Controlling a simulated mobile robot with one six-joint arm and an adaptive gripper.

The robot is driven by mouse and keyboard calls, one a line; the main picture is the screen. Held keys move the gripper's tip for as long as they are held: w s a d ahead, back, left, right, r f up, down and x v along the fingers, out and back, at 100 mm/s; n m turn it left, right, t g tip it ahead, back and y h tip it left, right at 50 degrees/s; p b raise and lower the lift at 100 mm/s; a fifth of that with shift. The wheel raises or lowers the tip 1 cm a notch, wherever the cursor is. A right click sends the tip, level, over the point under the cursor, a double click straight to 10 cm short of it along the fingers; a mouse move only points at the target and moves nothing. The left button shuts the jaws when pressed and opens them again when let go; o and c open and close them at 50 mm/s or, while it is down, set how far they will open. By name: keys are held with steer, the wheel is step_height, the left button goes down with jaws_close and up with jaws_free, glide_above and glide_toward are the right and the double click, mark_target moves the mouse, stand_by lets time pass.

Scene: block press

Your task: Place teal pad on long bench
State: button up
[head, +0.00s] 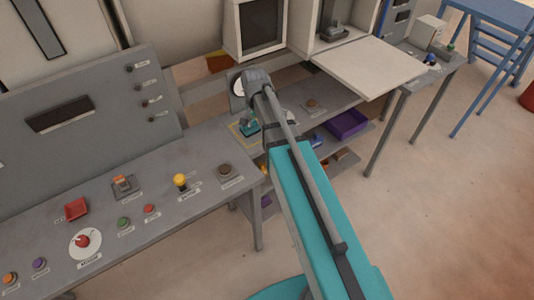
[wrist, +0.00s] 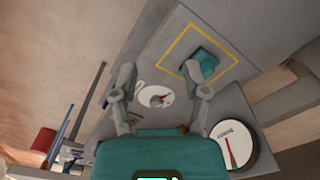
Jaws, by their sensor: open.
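A teal block, which looks like the teal pad (wrist: 207,62), sits inside a yellow outlined square on a grey surface in the wrist view. The right finger covers part of it. In the head view the teal pad (head: 249,128) shows just left of my arm. My gripper (wrist: 159,71) is open and empty, with its fingers apart above the grey surface and the pad beside the right finger. In the head view my arm hides most of the gripper. A long grey bench (head: 200,215) with buttons fills the left; I cannot tell whether it is the task's long bench.
The grey bench carries a red tray (head: 76,209), a yellow knob (head: 181,181) and several buttons. A round gauge (wrist: 232,146) stands right of the gripper. A purple bin (head: 346,124) is on the lower shelf. A pale open flap (head: 369,66) juts out at the back right.

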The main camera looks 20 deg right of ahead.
steer(key=s+n, duration=0.7)
steer(key=s, duration=0.7)
steer(key=shift+s+a, duration=0.15)
steer(key=shift+s, duration=0.15)
stand_by(0.3)
